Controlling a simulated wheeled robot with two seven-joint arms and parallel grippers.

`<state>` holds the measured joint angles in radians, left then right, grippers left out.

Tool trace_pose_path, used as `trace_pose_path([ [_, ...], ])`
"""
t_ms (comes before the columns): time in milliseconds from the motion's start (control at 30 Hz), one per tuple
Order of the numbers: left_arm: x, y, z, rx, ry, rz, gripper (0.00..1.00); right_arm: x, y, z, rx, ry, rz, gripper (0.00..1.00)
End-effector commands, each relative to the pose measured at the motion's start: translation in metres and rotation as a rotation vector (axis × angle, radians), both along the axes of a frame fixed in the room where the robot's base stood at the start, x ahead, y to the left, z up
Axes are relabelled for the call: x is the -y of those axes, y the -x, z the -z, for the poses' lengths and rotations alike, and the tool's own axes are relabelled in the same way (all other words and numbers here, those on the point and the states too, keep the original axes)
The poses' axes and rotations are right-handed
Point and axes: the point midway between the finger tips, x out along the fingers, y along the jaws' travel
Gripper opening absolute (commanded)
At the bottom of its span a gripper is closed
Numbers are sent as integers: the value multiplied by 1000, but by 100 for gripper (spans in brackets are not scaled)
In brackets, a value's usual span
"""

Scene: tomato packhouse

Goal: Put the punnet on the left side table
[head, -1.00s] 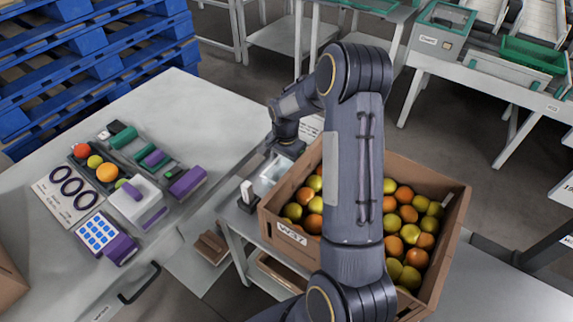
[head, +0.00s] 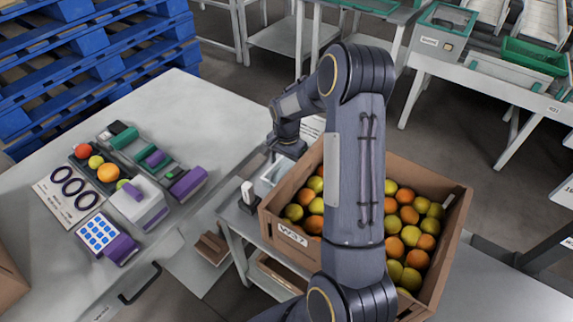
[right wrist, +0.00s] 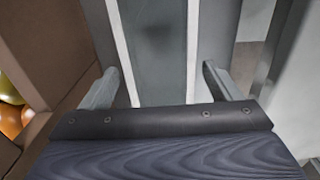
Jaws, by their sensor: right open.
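The punnet (head: 271,177) is a small clear, pale-rimmed tray on the grey surface just left of the fruit crate. In the right wrist view the punnet (right wrist: 155,45) lies between my fingers, its two pale edges running away from me. My right gripper (right wrist: 163,85) is open, with one finger on each side of the punnet and a gap to each edge. In the head view my right gripper (head: 287,150) is above the punnet's far end, its fingertips hard to make out. The left side table (head: 190,105) is a pale worktop. My left gripper is not in view.
The crate (head: 292,236) of orange and yellow fruit stands close to the right of the punnet. A small black-and-white device (head: 247,196) stands to its left. The left table holds purple devices, a label sheet and sample fruit; its far part is clear.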

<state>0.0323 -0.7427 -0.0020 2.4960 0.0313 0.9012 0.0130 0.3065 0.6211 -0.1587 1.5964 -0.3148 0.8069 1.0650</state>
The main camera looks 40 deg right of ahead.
Motion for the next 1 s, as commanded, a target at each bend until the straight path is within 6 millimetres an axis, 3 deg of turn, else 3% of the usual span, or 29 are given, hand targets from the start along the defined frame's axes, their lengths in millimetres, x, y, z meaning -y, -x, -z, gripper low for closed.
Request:
trace_pose_path([
  [300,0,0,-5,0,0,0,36,0,-1,-69,7,2,0,84],
  [500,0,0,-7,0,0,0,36,0,-1,-100,4,1,0,84],
  [700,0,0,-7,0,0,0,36,0,0,-112,2,-1,0,84],
  [1000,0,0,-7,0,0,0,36,0,0,-112,1,0,0,84],
])
